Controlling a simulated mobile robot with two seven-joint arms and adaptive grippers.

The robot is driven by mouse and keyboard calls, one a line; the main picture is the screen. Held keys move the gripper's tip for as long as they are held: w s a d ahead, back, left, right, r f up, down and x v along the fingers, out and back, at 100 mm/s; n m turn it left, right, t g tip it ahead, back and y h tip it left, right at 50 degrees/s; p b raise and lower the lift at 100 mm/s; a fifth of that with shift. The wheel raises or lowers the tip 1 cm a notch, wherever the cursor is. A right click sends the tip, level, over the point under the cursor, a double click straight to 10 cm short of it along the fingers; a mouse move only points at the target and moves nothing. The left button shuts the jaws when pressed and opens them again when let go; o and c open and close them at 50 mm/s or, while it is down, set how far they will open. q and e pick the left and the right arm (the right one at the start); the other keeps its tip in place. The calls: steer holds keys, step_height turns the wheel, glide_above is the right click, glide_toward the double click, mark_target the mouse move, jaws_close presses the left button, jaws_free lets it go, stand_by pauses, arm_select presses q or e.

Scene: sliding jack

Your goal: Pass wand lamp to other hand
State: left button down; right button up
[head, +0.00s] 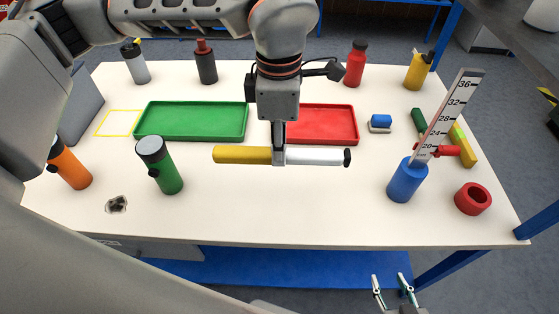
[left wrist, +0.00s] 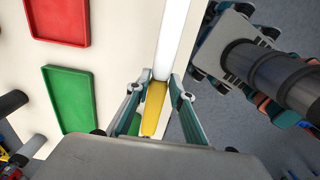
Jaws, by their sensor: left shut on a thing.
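The wand lamp has a yellow handle (head: 240,155) and a white tube (head: 315,157) with a black end cap. It is level above the middle of the table, yellow end to the left. My left gripper (head: 279,152) is shut on it near where the yellow meets the white. In the left wrist view the wand lamp (left wrist: 153,108) lies between the two fingers of my left gripper (left wrist: 155,82). My right gripper (head: 393,285) is at the bottom edge of the head view, below the table's front edge, fingers apart and empty, well away from the lamp.
A green tray (head: 190,133) and a red tray (head: 325,112) lie behind the lamp. A green-bodied cylinder (head: 168,178) stands left. A blue cylinder (head: 405,182) with an upright scale and a red ring (head: 473,199) are at right. The table front centre is clear.

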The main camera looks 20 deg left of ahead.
arm_select(q)
steer(key=shift+r, duration=0.6)
steer(key=shift+w+a+f+m, duration=0.15)
steer(key=shift+a+m, duration=0.15)
steer(key=shift+m, duration=0.2)
steer(key=w+a+f+m, duration=0.2)
steer(key=a+m, duration=0.3)
steer(key=m, duration=0.5)
steer(key=w+a+f+m, duration=0.2)
steer(key=a+f+m, duration=0.3)
steer(key=m, duration=0.5)
steer(key=shift+a, duration=0.55)
